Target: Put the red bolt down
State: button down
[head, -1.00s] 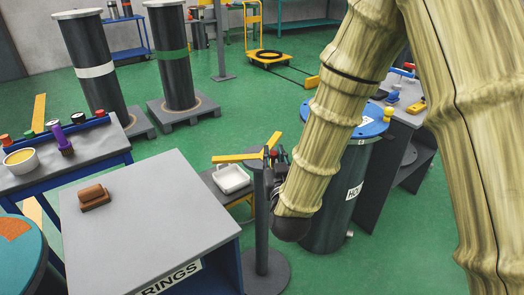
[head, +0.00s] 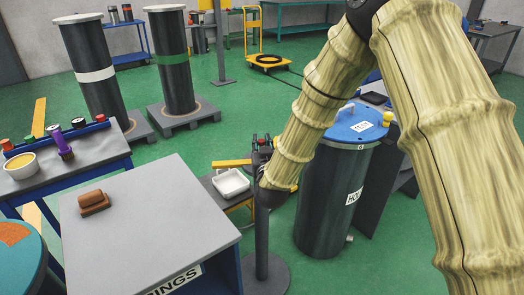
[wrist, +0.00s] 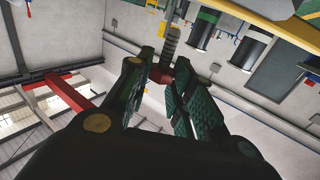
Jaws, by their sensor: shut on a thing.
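The red bolt (wrist: 159,75) is between the finger pads of my gripper (wrist: 170,92) in the wrist view. Its red end sits between the pads and its dark ribbed shank (wrist: 170,43) points away past the fingertips. My gripper is shut on it. In the head view my gripper (head: 262,145) is small and dark, up near the top of a dark post (head: 262,235), in front of the white tray's right side.
A grey table (head: 150,225) with a brown block (head: 94,203) stands front left. A white tray (head: 231,183) rests on a low stand. A blue-lidded drum (head: 335,200) stands right of the post. Several small coloured items lie on the left bench (head: 95,150). Green floor is open behind.

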jog(key=shift+f, duration=1.2)
jog(key=shift+f, duration=0.2)
jog(key=c, duration=1.3)
grip_release()
jog(key=shift+o, duration=0.2)
jog(key=shift+r, duration=0.1)
